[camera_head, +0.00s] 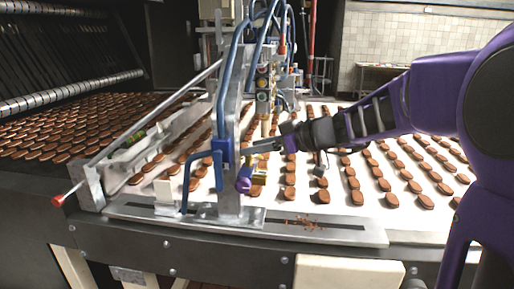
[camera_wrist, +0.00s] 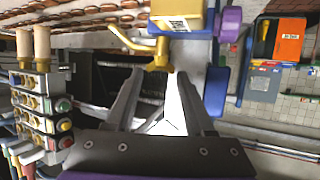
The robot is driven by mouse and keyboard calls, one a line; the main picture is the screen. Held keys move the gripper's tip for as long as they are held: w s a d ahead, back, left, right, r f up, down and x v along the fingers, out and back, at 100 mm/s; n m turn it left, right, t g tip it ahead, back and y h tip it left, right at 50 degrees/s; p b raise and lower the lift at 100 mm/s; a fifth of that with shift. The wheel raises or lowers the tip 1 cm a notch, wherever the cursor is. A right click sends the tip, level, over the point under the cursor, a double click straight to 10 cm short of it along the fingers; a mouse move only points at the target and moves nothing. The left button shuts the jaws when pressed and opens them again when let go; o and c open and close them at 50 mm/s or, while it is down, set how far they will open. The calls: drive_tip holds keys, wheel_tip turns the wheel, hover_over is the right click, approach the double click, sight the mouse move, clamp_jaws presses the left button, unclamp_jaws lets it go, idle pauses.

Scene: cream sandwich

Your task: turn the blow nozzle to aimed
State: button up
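A brass block with a printed label (camera_wrist: 178,16) and a thin bent brass tube (camera_wrist: 130,40), which look like the blow nozzle, show at the top of the wrist view. A short brass end piece (camera_wrist: 158,55) hangs just beyond my fingertips. My gripper (camera_wrist: 160,76) is open, with its two fingers apart and nothing clearly held between them. A purple knob (camera_wrist: 230,24) sits right of the block. In the head view the brass block (camera_head: 259,177) and purple knob (camera_head: 243,185) are low on the post, and my gripper (camera_head: 262,147) is just above them. Contact cannot be told.
A metal post (camera_head: 233,120) with a blue clamp (camera_head: 222,152) and blue hoses stands beside my gripper. Rows of brown biscuits cover the white conveyor (camera_head: 325,213). A valve panel (camera_wrist: 42,105) is at left in the wrist view. A red-tipped rod (camera_head: 58,200) slants at left.

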drive_tip(key=shift+o, duration=1.3)
drive_tip(key=shift+g, duration=0.3)
